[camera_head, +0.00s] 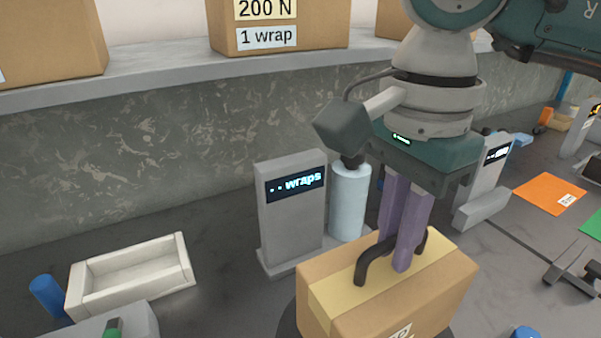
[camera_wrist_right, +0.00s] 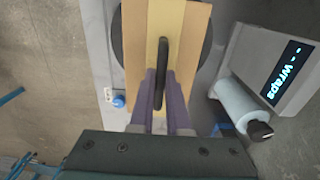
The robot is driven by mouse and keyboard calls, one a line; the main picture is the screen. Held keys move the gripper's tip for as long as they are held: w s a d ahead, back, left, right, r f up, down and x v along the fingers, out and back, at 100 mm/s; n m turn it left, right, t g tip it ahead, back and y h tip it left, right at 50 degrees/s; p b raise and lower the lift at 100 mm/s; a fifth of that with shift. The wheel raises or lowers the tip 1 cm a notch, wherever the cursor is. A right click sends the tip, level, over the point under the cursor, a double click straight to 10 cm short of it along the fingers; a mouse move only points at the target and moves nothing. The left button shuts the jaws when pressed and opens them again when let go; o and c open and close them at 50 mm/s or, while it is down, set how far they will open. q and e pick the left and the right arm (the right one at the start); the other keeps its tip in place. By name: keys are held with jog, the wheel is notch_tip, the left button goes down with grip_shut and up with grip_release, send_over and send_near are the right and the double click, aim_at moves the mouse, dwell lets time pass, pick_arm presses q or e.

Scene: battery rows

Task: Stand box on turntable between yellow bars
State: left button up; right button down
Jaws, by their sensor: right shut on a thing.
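A cardboard box (camera_head: 330,290) with a pale yellow tape stripe and a black handle (camera_head: 375,262) on top is at the lower middle of the head view. My right gripper (camera_head: 403,245) points down from above, its purple fingers shut on the handle. In the right wrist view the box (camera_wrist_right: 186,40) shows beyond the fingers. A dark round turntable (camera_wrist_right: 207,42) shows on both sides of the box there, and its edge (camera_head: 287,320) shows at the box's lower left in the head view. I cannot tell whether the box touches it. No yellow bars are discernible. My left gripper is not in view.
A grey wrap unit (camera_head: 290,220) with a "wraps" display and pale blue roll (camera_head: 348,200) stands close behind the box. An empty white tray (camera_head: 130,275) lies left. Another display stand (camera_head: 485,180) and an orange sheet (camera_head: 550,193) are right. Large boxes (camera_head: 275,30) line the back shelf.

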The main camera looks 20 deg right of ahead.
aim_at(388, 269)
notch_tip(388, 269, down, 4)
jog(key=b, duration=0.2)
jog(key=shift+a+b, duration=0.1)
jog(key=shift+b, duration=0.2)
jog(key=shift+f, duration=0.15)
jog(key=shift+w, duration=0.1)
jog(key=c, duration=0.9)
grip_release()
